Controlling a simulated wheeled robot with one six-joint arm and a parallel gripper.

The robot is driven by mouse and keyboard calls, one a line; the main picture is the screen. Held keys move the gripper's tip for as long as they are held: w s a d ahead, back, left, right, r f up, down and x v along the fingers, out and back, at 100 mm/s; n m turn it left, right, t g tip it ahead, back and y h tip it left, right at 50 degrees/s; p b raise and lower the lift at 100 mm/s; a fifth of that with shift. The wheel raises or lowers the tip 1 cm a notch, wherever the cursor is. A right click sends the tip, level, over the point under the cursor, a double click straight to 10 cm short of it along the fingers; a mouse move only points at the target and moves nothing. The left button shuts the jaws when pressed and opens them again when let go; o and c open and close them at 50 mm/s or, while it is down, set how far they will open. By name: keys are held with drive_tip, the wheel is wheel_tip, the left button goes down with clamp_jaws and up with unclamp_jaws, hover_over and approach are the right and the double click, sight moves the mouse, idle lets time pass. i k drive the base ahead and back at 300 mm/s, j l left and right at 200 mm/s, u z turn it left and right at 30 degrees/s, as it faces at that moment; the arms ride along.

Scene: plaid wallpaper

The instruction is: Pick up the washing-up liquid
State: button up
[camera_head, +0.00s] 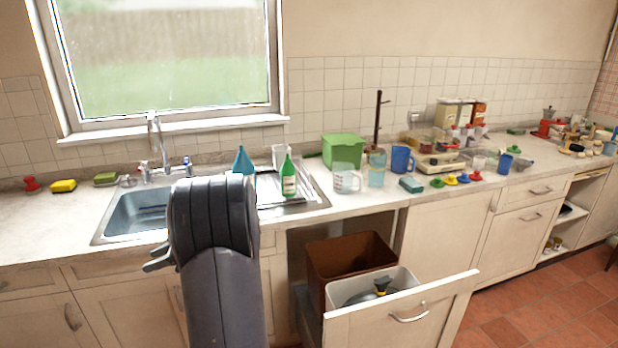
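A green bottle (289,177) with a white label, which looks like the washing-up liquid, stands upright on the drainer side of the sink, right of the basin. My dark grey arm rises in front of the sink and covers part of it. A small grey part (158,262) sticks out at the arm's left side, low in front of the cupboards. It may be part of my gripper, and the rest is hidden behind the arm. The bottle is apart from my arm, to its upper right.
A blue funnel-shaped thing (243,162) and a clear glass (280,156) stand near the bottle. A measuring jug (347,181), green box (343,150) and blue mug (402,160) are to the right. A bin drawer (403,318) stands open below.

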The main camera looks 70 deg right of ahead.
sight(288, 172)
drive_tip(key=i+l+z, duration=0.15)
drive_tip(key=z, duration=0.3)
drive_tip(key=i+z, duration=0.65)
drive_tip(key=z, duration=0.3)
drive_tip(key=i+j+z, duration=0.15)
drive_tip(key=z, duration=0.3)
drive_tip(key=i+z, duration=0.2)
drive_tip(key=i, duration=0.45)
